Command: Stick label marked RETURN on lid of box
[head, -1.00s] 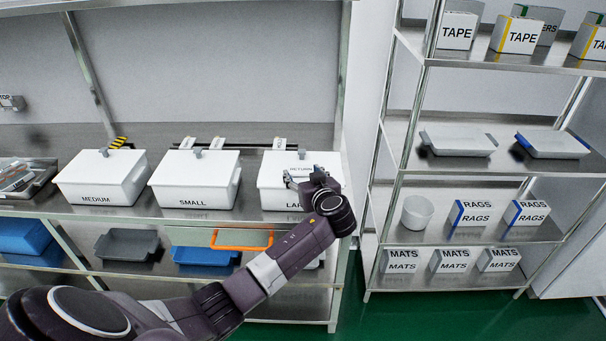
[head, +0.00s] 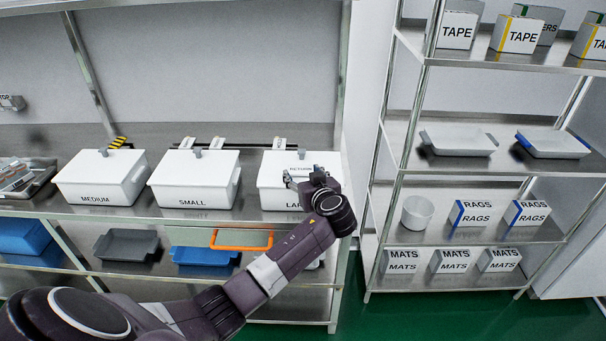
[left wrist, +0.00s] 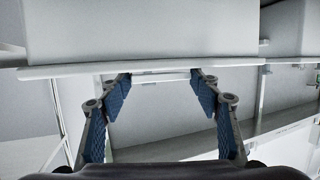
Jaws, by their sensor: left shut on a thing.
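The white box marked LA..., its marking partly hidden by my arm, is the rightmost of three lidded boxes on the bench; its front (head: 270,199) and pale lid (head: 276,160) show. The label marked RETURN (head: 299,169) shows at the lid, just above my left gripper (head: 303,178). In the left wrist view my left gripper (left wrist: 160,85) is shut on a thin white strip (left wrist: 160,77), which I take to be the label, seen edge-on close to the lid's rim (left wrist: 80,70). I cannot tell whether label and lid touch. My right gripper is not in view.
Boxes marked SMALL (head: 194,181) and MEDIUM (head: 98,180) stand to the left on the same bench. An orange handle (head: 242,248), a blue tray (head: 204,257) and a grey tray (head: 127,246) are below. A rack post (head: 390,215) stands close right of my gripper.

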